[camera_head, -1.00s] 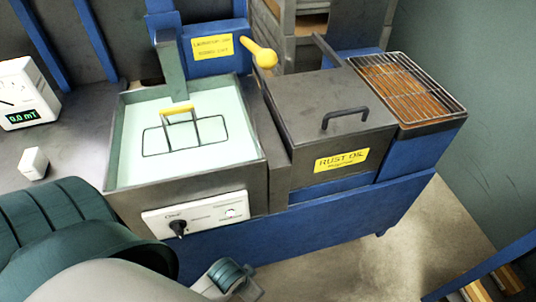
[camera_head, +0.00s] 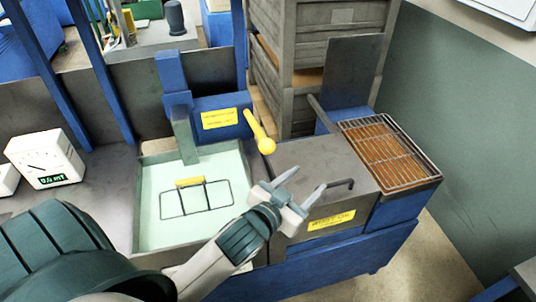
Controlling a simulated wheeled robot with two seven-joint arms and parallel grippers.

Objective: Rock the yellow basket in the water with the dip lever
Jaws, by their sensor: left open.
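The tank (camera_head: 143,240) holds pale green water. The yellow basket shows as a dark wire outline (camera_head: 183,216) with a yellow grip (camera_head: 190,181), at the water in the tank. The dip lever (camera_head: 258,131) is a yellow bar with a round knob, on the right of the blue housing (camera_head: 222,104) behind the tank; it slopes down toward me. My left gripper (camera_head: 309,180) is open and empty. It appears over the closed rust oil lid, right of and nearer than the lever knob, apart from it in the picture. My right gripper is not in view.
The rust oil box (camera_head: 300,158) has a dark bar handle (camera_head: 340,184) close to my left gripper's fingers. A wire rack (camera_head: 390,152) lies to its right. A meter (camera_head: 46,158) stands at the left. Stacked crates (camera_head: 315,45) stand behind.

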